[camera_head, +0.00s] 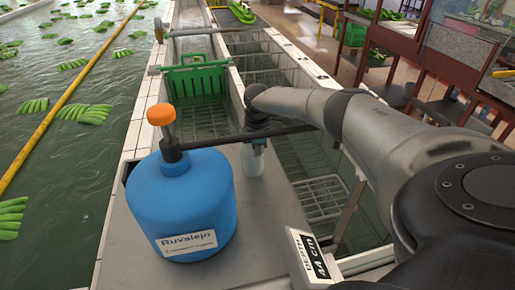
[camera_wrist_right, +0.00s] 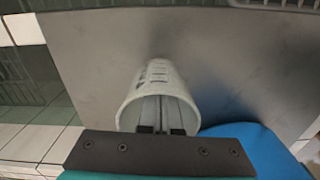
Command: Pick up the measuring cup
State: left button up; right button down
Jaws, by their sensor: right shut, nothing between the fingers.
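The measuring cup (camera_head: 253,161) is a pale grey-white cylinder on the grey metal counter, just right of the blue tank in the head view. In the right wrist view the cup (camera_wrist_right: 156,84) shows its open mouth towards the camera and dark markings on its wall. My right gripper (camera_head: 256,143) points down over the cup. In the wrist view its two dark fingertips (camera_wrist_right: 161,130) appear close together, overlapping the cup's mouth; I cannot tell how deep they are. The gripper is shut and holds nothing. My left gripper is not in view.
A blue tank (camera_head: 182,205) with an orange knob (camera_head: 161,115) stands close left of the cup. A dark bar (camera_head: 215,141) runs from its top towards my right gripper. A green crate (camera_head: 197,79) is behind. Water with bananas lies left; a depth sign (camera_head: 310,257) is at front right.

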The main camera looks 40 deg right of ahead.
jog(key=shift+s+d+r, duration=0.1)
jog(key=shift+s+d, duration=0.1)
jog(key=shift+d, duration=0.15)
jog(key=s+d+p, duration=0.3)
jog(key=s+d, duration=0.1)
jog(key=d, duration=0.2)
